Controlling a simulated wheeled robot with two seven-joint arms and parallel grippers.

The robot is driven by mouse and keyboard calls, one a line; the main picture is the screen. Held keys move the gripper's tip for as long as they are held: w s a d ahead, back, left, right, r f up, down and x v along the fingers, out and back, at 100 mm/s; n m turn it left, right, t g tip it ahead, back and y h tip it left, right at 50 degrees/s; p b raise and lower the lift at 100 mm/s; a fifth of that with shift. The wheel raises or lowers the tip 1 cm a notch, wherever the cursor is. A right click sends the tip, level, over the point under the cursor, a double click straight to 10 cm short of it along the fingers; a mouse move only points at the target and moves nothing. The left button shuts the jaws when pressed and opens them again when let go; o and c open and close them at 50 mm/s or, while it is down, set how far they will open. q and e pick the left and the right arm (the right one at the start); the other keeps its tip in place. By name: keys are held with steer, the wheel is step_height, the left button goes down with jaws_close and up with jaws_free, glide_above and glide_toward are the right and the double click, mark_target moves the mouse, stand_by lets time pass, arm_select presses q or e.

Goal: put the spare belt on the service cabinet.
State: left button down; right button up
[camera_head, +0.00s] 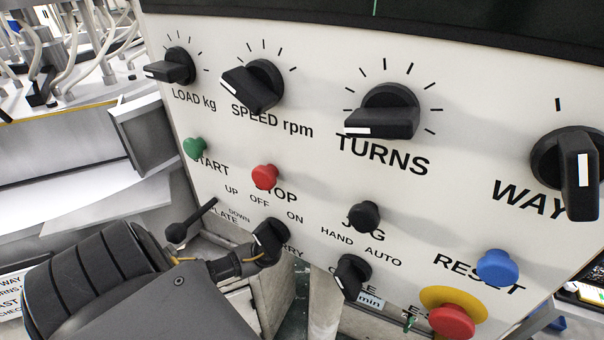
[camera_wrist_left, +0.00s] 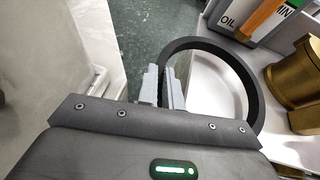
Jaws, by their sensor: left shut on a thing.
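The spare belt, a black ring (camera_wrist_left: 208,43), shows in the left wrist view. My left gripper (camera_wrist_left: 162,88) is shut on the near left side of the ring. The ring overlaps a white surface (camera_wrist_left: 208,88), which may be the top of the service cabinet; I cannot tell whether it touches it. In the head view part of my left arm comes in at the lower left, but its gripper and the belt are not visible there. My right gripper is in neither view.
In the left wrist view a brass-coloured cylinder (camera_wrist_left: 292,75) and a container marked OIL (camera_wrist_left: 236,18) stand at the right of the ring. Green floor (camera_wrist_left: 140,25) shows behind. In the head view a control panel (camera_head: 330,90) with knobs and buttons fills much of the picture.

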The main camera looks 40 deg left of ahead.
arm_select(q)
steer(key=shift+f, duration=0.85)
steer(key=c, duration=1.6)
jaws_free()
steer(key=shift+o, duration=0.2)
steer(key=p+v, duration=0.1)
steer(key=v, duration=1.1)
